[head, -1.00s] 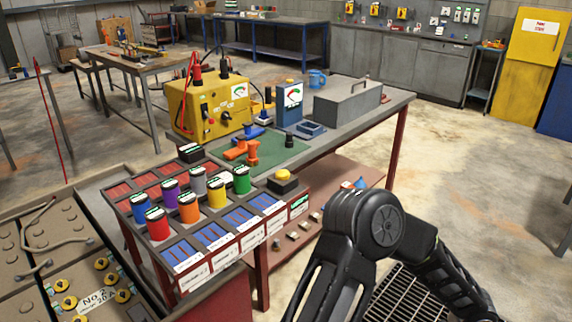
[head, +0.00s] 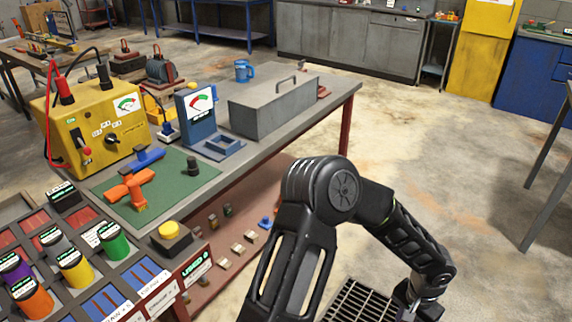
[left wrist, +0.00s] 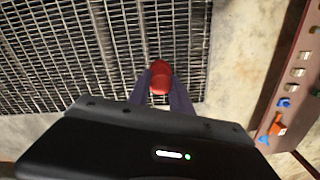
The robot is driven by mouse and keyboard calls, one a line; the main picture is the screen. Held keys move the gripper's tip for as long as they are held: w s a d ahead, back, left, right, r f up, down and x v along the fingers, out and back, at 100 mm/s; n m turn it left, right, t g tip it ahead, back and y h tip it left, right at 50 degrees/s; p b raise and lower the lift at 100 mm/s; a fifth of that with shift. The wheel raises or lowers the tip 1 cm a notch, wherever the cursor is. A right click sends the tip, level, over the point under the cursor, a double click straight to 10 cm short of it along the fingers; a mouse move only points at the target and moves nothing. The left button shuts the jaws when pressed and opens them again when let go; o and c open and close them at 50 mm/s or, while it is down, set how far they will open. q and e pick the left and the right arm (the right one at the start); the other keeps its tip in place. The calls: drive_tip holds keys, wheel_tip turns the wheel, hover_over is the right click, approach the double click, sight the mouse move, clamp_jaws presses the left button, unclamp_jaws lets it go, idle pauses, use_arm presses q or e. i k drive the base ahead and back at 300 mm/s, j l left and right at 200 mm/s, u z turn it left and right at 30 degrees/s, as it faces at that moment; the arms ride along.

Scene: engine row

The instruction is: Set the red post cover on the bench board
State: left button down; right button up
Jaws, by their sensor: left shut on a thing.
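The red post cover (left wrist: 160,77) is a small rounded red piece in the left wrist view. My left gripper (left wrist: 160,88) is shut on it, with one finger on each side, above a metal floor grating. The fingers hide part of the cover. In the head view my arm is bent in front of the bench, and its gripper fingers are not visible. A flat green board (head: 170,182) lies on the grey bench top, with an orange piece, a blue piece and a small black post on it. My right gripper is not in view.
A yellow meter box (head: 95,125), a blue gauge stand (head: 198,115) and a grey lidded box (head: 275,102) stand around the green board. A tray of coloured cans is at lower left. A yellow button (head: 170,230) sits near the bench's front edge.

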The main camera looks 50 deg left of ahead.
sight(173, 187)
drive_tip(key=i+j, duration=0.2)
drive_tip(key=i, duration=0.2)
drive_tip(key=i+j, duration=0.2)
drive_tip(key=i, duration=0.2)
drive_tip(key=i+j, duration=0.2)
drive_tip(key=i, duration=0.2)
drive_tip(key=i+j, duration=0.2)
drive_tip(key=i, duration=0.2)
drive_tip(key=u, duration=2.95)
